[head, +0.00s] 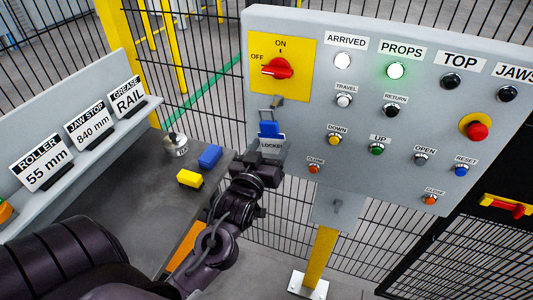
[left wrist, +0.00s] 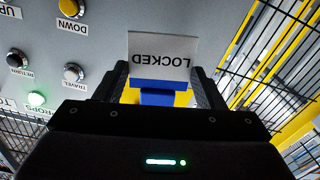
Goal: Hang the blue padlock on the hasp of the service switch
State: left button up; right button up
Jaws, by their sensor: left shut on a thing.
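The blue padlock (head: 270,129) is upright in front of the grey panel, with its metal shackle (head: 265,113) on top. A white "LOCKED" label (head: 271,145) is on its lower part. My left gripper (head: 262,156) is shut on the padlock from below. In the left wrist view the padlock (left wrist: 160,86) and its upside-down label show between the fingers. The hasp (head: 277,101) sticks out under the service switch (head: 278,68), right at the shackle's top. I cannot tell whether the shackle goes around it. The red switch handle lies roughly level on its yellow plate. My right gripper is not in view.
The panel (head: 400,130) carries several buttons and lamps right of the padlock; the PROPS lamp (head: 396,70) glows green. On the dark bench (head: 130,185) at left are a yellow block (head: 189,179), a blue block (head: 209,157) and a metal weight (head: 175,144). Mesh fencing stands behind.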

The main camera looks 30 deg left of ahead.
aim_at(272, 143)
pick_arm(q)
jog(key=shift+b+x, duration=0.55)
jog(key=shift+x, duration=1.3)
jog(key=shift+b+x, duration=0.35)
jog(key=shift+x, duration=0.6)
jog(key=shift+w+f, duration=0.6)
jog(key=shift+f, duration=0.15)
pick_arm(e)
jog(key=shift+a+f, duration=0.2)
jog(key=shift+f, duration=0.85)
pick_arm(q)
jog(key=o, duration=1)
jog(key=shift+c, duration=0.2)
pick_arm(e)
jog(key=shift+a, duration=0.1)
